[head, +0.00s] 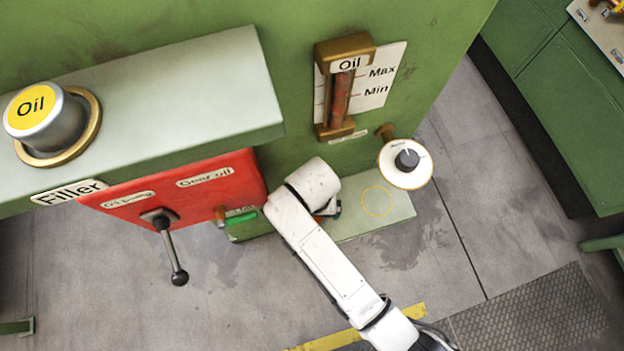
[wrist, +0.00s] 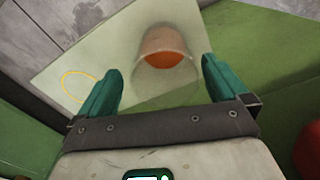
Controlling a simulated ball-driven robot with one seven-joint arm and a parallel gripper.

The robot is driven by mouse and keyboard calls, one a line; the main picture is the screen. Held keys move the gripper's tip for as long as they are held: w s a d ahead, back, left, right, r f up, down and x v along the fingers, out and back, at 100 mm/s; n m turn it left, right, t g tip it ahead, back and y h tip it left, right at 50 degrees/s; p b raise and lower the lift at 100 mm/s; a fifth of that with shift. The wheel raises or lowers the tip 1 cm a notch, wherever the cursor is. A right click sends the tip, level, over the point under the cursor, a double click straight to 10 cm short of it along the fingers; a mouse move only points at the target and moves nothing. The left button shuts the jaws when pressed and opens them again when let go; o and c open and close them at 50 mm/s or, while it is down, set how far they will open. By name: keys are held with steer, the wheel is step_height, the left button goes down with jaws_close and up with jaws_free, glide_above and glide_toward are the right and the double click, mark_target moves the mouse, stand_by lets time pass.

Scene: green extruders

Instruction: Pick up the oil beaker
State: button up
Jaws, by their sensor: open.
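The oil beaker (wrist: 166,62) is a clear cup with orange-brown oil in its bottom. In the wrist view it stands on a pale green plate, between and beyond the fingertips of my gripper (wrist: 160,88). The gripper's two green fingers are spread apart, one on each side of the beaker. I cannot tell whether they touch it. In the head view my white arm hides the beaker and most of the gripper (head: 332,208).
The pale plate (head: 347,221) has a yellow circle marked on its right part. A red panel with a lever (head: 172,262) is left of my arm.

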steer(key=shift+a+f, duration=0.15)
steer(key=shift+f, duration=0.95)
steer(key=shift+a+f, duration=0.15)
steer(key=shift+f, duration=0.95)
steer(key=c, duration=1.1)
steer(key=shift+r, duration=0.1)
